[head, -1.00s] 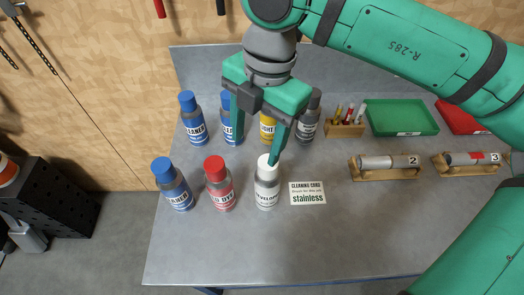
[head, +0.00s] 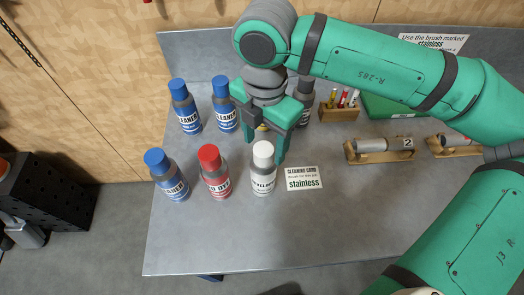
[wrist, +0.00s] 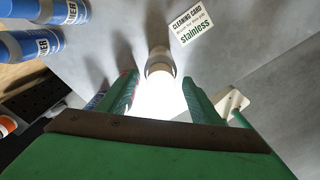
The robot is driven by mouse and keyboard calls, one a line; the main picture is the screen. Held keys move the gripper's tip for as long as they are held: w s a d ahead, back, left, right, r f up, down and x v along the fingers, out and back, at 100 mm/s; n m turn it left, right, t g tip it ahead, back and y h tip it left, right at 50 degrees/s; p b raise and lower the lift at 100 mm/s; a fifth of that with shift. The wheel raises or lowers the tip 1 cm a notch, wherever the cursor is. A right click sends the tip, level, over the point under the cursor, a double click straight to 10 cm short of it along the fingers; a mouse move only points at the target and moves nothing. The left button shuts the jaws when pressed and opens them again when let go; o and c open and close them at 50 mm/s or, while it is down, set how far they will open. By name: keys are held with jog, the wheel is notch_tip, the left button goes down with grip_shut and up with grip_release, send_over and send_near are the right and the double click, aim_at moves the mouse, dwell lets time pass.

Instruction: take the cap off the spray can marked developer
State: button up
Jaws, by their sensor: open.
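The developer spray can (head: 263,182) stands upright on the grey bench with its white cap (head: 263,150) on. Its label is partly readable. My gripper (head: 266,152) is open and empty, pointing down just behind the cap, with one finger close to the cap's right side. In the wrist view the pale cap (wrist: 159,67) shows just ahead of the gap between my two open fingers (wrist: 160,80). Bright glare hides the area between the fingers, and I cannot tell whether either finger touches the cap.
A red-capped dye can (head: 214,175) stands just left of the developer, with a blue-capped cleaner can (head: 168,178) beyond it. More cans (head: 184,108) stand behind. A cleaning card (head: 303,179) lies at right. A numbered cylinder on a wooden stand (head: 380,150) is farther right. The bench front is clear.

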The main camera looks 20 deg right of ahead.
jog(key=shift+s+d+f, duration=0.1)
jog(key=shift+d+f, duration=0.05)
jog(key=shift+f, duration=0.85)
jog(key=c, duration=1.1)
jog(key=shift+c, duration=0.2)
jog(key=shift+r, duration=0.15)
